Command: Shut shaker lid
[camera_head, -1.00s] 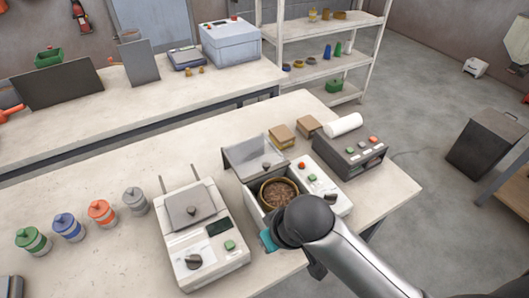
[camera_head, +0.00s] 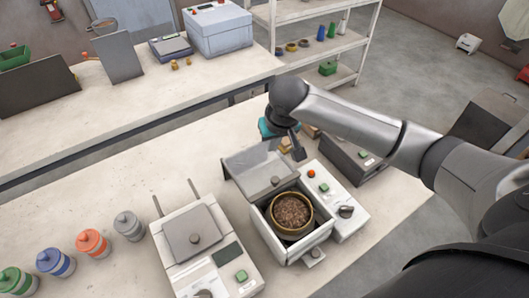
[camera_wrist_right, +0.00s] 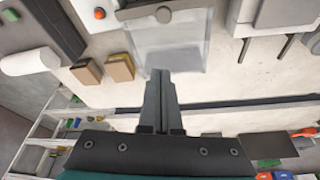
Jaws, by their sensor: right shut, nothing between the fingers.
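The shaker (camera_head: 290,247) is a white box with a control panel on its right side. A round sieve (camera_head: 291,232) with a brass-coloured rim and brown pellets sits inside it. Its see-through lid (camera_head: 250,170) stands open, tilted up at the back, with a grey knob (camera_head: 276,181). My right gripper (camera_head: 298,152) is shut and empty, behind and above the lid's upper right edge. In the right wrist view its closed fingertips (camera_wrist_right: 161,74) overlap the far edge of the lid (camera_wrist_right: 180,50); contact cannot be told. My left gripper is not in view.
A white device (camera_head: 192,250) with a grey plate stands left of the shaker. Several coloured jars (camera_head: 93,243) stand further left. A dark control box (camera_head: 345,158) is close to my right arm. Cardboard-coloured blocks (camera_wrist_right: 120,67) lie behind the shaker.

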